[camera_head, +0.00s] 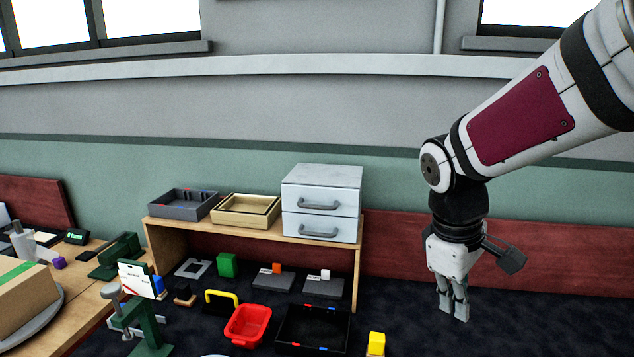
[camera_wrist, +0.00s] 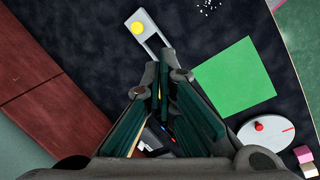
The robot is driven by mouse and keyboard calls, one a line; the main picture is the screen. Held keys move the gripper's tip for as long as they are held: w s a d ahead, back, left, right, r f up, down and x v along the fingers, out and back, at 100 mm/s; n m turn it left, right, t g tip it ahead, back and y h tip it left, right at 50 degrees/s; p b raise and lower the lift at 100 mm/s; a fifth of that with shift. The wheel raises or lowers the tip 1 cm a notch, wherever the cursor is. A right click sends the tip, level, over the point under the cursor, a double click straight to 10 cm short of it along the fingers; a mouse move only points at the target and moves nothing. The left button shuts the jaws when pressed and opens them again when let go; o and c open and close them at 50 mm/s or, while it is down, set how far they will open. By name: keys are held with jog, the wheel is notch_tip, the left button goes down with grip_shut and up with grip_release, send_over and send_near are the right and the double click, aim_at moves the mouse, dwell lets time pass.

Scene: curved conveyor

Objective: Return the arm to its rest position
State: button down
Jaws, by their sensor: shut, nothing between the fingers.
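My gripper (camera_head: 454,308) hangs at the end of my arm on the right of the head view, pointing down. Its two fingers are close together and hold nothing. In the wrist view my gripper (camera_wrist: 166,72) shows from behind, with the fingers reaching up the middle of the picture. My arm comes in from the upper right and bends down at the wrist. The gripper is clear of the shelf and the objects, in front of the red-brown wall panel.
A wooden shelf (camera_head: 152,236) bears a grey tray (camera_head: 184,205), a beige tray (camera_head: 246,210) and a white drawer unit (camera_head: 322,186). A red basket (camera_head: 248,325), a black tray (camera_head: 312,330) and a yellow block (camera_head: 376,343) lie lower. The wrist view shows a green square (camera_wrist: 235,77).

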jog(key=s+a+r+m+t+y+p, duration=0.1)
jog(key=s+r+m, duration=0.2)
jog(key=s, duration=0.6)
jog(key=s+a+r+m+t+y+p, duration=0.1)
jog(key=s+r+m, duration=0.3)
jog(key=s, duration=0.5)
jog(key=shift+s+a+r+m+t, duration=0.2)
jog(key=shift+a+m+t, duration=0.1)
jog(key=shift+m+t, duration=0.3)
